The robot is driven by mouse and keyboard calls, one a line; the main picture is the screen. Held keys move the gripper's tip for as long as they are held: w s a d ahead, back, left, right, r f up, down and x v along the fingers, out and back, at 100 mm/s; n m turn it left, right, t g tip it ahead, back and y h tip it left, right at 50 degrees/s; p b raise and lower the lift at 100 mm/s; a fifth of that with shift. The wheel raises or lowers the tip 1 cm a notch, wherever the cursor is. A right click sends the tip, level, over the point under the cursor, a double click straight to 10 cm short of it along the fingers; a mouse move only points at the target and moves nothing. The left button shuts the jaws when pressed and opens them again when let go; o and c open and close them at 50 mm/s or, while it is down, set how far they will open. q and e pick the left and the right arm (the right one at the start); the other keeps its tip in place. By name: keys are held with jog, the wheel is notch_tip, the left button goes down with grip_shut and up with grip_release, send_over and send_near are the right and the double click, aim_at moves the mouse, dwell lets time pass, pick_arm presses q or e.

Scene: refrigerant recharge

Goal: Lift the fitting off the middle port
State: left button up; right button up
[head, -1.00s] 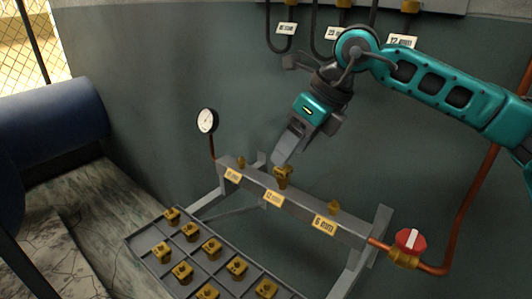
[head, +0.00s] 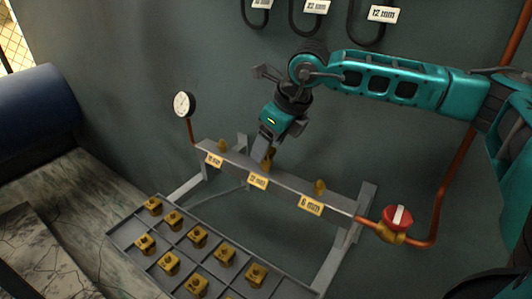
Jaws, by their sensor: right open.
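A grey manifold bar (head: 232,165) carries three brass fittings on its ports. The middle fitting (head: 270,161) stands above the bar's centre label (head: 258,181) and is partly hidden behind my right gripper's fingers. My right gripper (head: 262,153) is open and points down at the middle port, its fingers beside or around this fitting; I cannot tell whether they touch it. The left port's fitting (head: 222,146) and the right port's fitting (head: 319,187), above the 6 mm label (head: 310,206), are clear of the gripper. My left gripper is out of view.
A grey compartment tray (head: 122,240) with several brass fittings lies in front of the bar. A pressure gauge (head: 184,104) stands at the bar's left end. A red-handled valve (head: 397,220) and copper pipe (head: 452,190) are at the right. Labelled hoses hang on the wall above.

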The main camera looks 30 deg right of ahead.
jog(key=shift+x, duration=1.25)
jog(key=c, duration=1.1)
jog(key=shift+r, duration=0.15)
